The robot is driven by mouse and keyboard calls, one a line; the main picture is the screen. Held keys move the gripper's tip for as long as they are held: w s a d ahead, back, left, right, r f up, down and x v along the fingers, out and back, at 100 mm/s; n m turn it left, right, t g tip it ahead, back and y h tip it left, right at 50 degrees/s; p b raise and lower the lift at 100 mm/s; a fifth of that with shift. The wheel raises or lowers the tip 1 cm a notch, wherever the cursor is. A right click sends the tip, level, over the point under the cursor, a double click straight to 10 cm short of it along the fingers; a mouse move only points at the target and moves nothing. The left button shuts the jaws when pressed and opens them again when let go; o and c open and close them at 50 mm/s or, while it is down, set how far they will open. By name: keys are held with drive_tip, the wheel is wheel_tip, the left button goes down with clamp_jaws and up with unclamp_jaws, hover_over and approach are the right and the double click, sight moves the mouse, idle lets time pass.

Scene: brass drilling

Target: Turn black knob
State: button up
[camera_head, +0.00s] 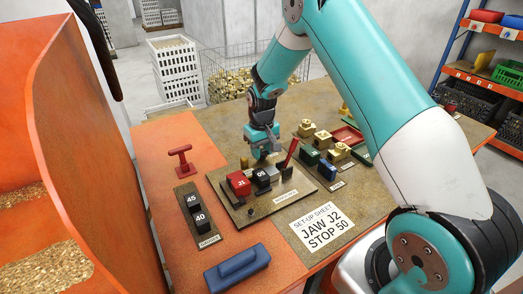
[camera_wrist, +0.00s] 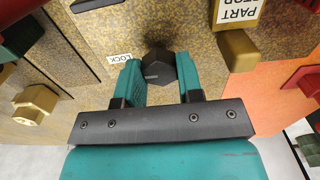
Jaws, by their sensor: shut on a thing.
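The black knob (camera_wrist: 158,68) is a faceted, hexagonal piece on the speckled brown plate (camera_wrist: 185,32). It sits between the two teal fingers of my gripper (camera_wrist: 156,75), which is shut on it. A small LOCK label (camera_wrist: 121,58) lies just left of the knob in the wrist view. In the head view my gripper (camera_head: 261,152) reaches down to the back of the fixture plate (camera_head: 236,219); the knob is hidden there.
A red block (camera_head: 238,184), a black block and a red lever (camera_head: 290,154) stand on the plate close to my gripper. Several brass pieces lie to the right. A set-up sheet (camera_head: 320,226) and a blue-handled piece (camera_head: 237,267) lie in front. An orange bin (camera_head: 85,160) rises at left.

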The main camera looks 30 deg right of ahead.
sight(262, 151)
drive_tip(key=o, duration=0.9)
drive_tip(key=shift+o, duration=0.2)
wheel_tip(262, 151, up, 18)
drive_tip(key=b, duration=0.2)
drive_tip(key=shift+f, duration=0.2)
